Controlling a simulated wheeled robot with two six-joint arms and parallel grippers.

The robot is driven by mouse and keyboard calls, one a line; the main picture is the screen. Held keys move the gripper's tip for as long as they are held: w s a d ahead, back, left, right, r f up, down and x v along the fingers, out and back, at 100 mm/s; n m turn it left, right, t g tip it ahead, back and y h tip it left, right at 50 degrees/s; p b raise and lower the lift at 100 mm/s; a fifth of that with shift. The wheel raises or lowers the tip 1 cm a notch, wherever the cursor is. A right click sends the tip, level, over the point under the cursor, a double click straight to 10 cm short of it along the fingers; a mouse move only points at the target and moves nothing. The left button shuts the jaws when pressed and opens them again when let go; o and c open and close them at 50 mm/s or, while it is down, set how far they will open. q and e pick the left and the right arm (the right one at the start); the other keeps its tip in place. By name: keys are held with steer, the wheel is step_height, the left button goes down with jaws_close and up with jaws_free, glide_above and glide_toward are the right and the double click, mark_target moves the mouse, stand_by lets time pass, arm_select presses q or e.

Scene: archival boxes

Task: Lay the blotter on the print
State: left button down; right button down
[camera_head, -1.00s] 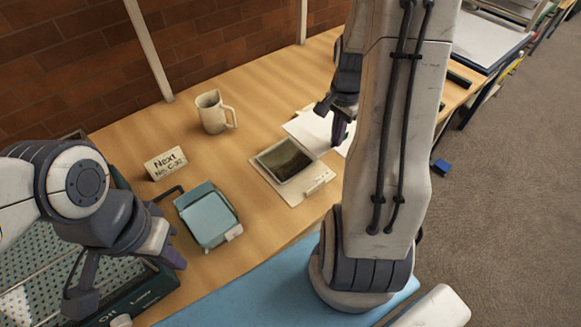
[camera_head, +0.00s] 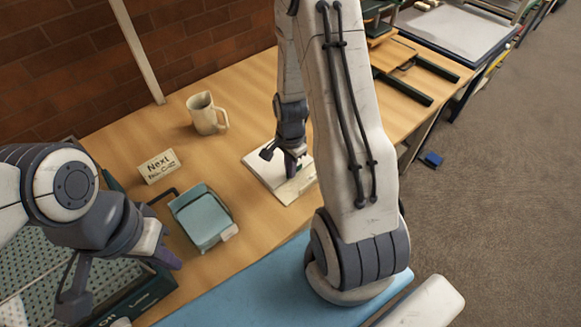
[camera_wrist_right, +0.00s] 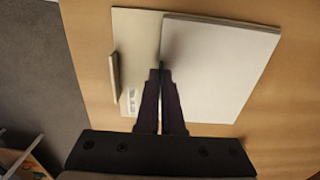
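The blotter, a white sheet (camera_head: 262,168), lies over the place where the framed dark print showed a second ago. The print is hidden. Its pale mount (camera_head: 297,188) shows beyond the blotter's right side, and also in the right wrist view (camera_wrist_right: 136,32). My right gripper (camera_head: 288,172) has its fingers close together at the blotter's edge; in the right wrist view the fingertips (camera_wrist_right: 161,72) pinch that edge of the blotter (camera_wrist_right: 220,65). I cannot tell whether the blotter touches the print. My left gripper (camera_head: 120,278) is open and empty above the green tray (camera_head: 150,292).
A blue-grey box (camera_head: 203,217) stands left of the mount. A "Next" card (camera_head: 159,166) and a white mug (camera_head: 205,114) stand behind. A blue mat (camera_head: 250,290) covers the table's front. My right arm hides part of the table.

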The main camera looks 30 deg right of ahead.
steer(key=shift+f, duration=0.1)
steer(key=c, duration=1.1)
jaws_free()
steer(key=shift+o, duration=0.2)
step_height(320, 180, up, 12)
steer(key=shift+r, duration=0.2)
steer(key=s+a+r+n, duration=0.1)
steer(key=a+r+n, duration=0.2)
steer(key=a+n, duration=0.45)
steer(key=s+a+r+n, duration=0.2)
steer(key=s+a+n, duration=0.5)
steer(key=a+n, duration=0.1)
steer(key=s+a+r+n+y, duration=0.1)
steer(key=s+a+r+n, duration=0.2)
steer(key=s+a+n, duration=0.5)
steer(key=shift+s+r, duration=0.3)
